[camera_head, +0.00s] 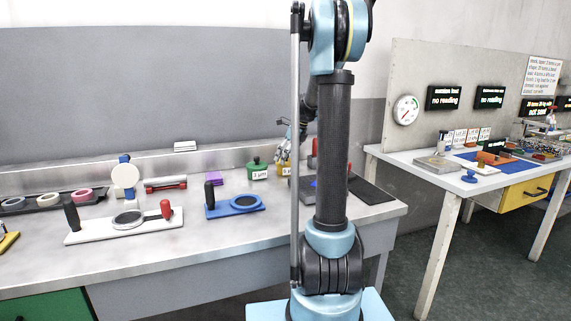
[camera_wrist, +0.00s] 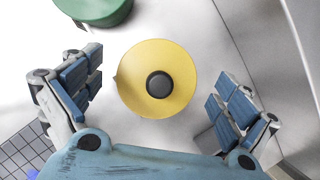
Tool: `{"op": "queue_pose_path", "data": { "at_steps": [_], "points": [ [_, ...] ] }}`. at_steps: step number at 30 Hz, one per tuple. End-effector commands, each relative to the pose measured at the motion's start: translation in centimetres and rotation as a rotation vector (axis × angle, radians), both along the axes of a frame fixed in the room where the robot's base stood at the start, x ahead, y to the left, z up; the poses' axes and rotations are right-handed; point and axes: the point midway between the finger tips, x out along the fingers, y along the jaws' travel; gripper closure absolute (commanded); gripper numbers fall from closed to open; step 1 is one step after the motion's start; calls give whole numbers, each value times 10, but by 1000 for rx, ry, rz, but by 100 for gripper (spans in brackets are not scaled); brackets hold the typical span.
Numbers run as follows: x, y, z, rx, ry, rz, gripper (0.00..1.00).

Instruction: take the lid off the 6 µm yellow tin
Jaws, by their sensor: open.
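The yellow tin (camera_head: 285,169) stands on the metal bench in the head view, partly covered by my gripper (camera_head: 286,148) and close to my arm. In the wrist view its round yellow lid (camera_wrist: 133,88) shows from above, with a dark knob (camera_wrist: 158,84) at its centre. My gripper (camera_wrist: 155,98) is open and empty, with one blue-padded finger to the left of the lid and one to the right. Neither finger appears to touch the lid. The tin's label is too small or hidden to read.
A green tin (camera_head: 257,173), labelled 3 µm, stands just left of the yellow one; it also shows in the wrist view (camera_wrist: 95,8). A purple block (camera_head: 216,179) and a blue plate with a ring (camera_head: 233,207) lie further left. A dark grid plate (camera_wrist: 18,150) lies at the wrist view's lower left.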

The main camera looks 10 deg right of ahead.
Motion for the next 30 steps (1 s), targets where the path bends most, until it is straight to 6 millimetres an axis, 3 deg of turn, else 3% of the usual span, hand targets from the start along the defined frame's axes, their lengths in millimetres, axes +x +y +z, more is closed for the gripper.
{"op": "queue_pose_path", "data": {
  "at_steps": [8,13,25,30],
  "points": [
    [0,0,-2,0,0,0,6],
    [0,0,-2,0,0,-1,44],
    [1,-1,-1,0,0,-2,45],
    [0,-1,13,-1,-1,-3,45]
  ]
}}
